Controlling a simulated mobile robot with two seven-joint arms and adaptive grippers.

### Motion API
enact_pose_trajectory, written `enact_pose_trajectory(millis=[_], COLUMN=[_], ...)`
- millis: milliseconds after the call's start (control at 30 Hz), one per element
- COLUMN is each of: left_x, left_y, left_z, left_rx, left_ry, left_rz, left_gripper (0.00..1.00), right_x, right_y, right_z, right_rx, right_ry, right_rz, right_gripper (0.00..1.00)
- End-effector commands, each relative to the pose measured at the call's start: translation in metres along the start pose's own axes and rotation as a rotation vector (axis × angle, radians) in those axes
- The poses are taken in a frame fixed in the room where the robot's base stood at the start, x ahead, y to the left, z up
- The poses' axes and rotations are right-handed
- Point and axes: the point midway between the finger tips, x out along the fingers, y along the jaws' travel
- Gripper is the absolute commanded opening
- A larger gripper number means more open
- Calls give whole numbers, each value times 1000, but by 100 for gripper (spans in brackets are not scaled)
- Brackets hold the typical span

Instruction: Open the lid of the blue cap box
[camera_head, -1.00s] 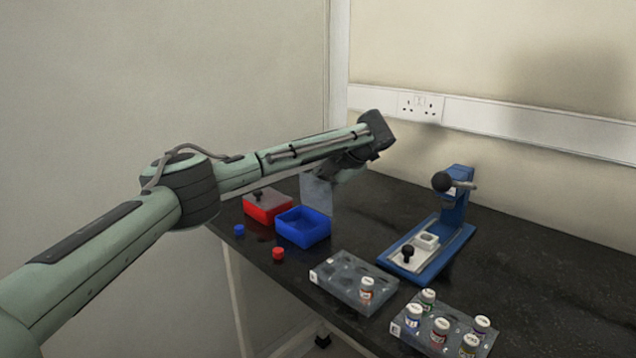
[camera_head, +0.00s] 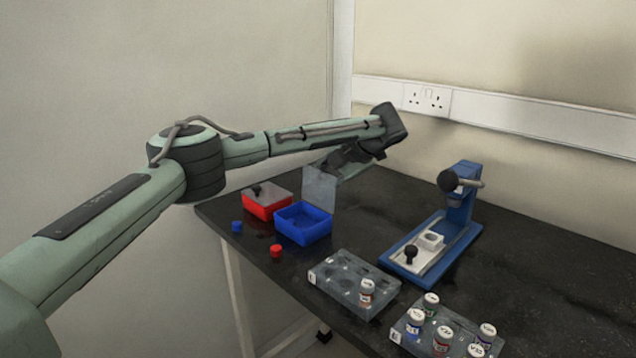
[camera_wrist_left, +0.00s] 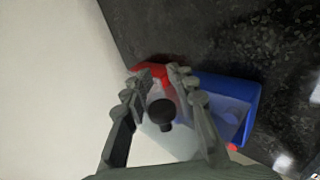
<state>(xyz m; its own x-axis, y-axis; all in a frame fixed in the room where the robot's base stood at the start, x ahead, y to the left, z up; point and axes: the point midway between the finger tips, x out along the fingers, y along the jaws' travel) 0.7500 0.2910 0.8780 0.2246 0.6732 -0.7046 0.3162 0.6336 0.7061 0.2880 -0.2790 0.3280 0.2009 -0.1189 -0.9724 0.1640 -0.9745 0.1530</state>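The blue cap box (camera_head: 303,236) stands near the left edge of the dark table. Its clear lid (camera_head: 320,189) is raised, standing about upright at the box's far edge, and the inside of the box shows. In the left wrist view the blue box (camera_wrist_left: 247,97) lies to the right, partly behind the lid. A black lid knob (camera_wrist_left: 161,113) shows between the fingers of my left gripper (camera_wrist_left: 160,80). The fingers look apart, with gaps beside the knob. In the head view the left gripper (camera_head: 343,164) is beside the raised lid, its fingertips partly hidden. My right gripper is out of view.
A red box (camera_head: 267,207) with a closed lid stands left of the blue box. A blue cap (camera_head: 237,227) and a red cap (camera_head: 276,251) lie in front. A clear rack (camera_head: 340,290), another rack of vials (camera_head: 455,345) and a blue press (camera_head: 455,225) are to the right.

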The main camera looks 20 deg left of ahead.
Motion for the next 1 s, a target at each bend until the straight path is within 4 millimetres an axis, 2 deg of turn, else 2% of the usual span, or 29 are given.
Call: enact_pose_trajectory(millis=[300,433,567,800,1000], left_x=[0,-9,-30,-82,-111], left_y=[-1,-1,-1,0,0], left_z=[0,1,1,1,0], left_rx=[0,0,1,0,0], left_ry=[1,-2,-3,-3,-1], left_rz=[-1,-1,-1,0,-1], left_gripper=[34,34,34,34,34], right_x=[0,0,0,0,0], right_y=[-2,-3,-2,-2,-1], right_z=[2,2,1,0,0], right_rx=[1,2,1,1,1], right_ry=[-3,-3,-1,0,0], right_rz=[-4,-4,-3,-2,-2], right_gripper=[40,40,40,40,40])
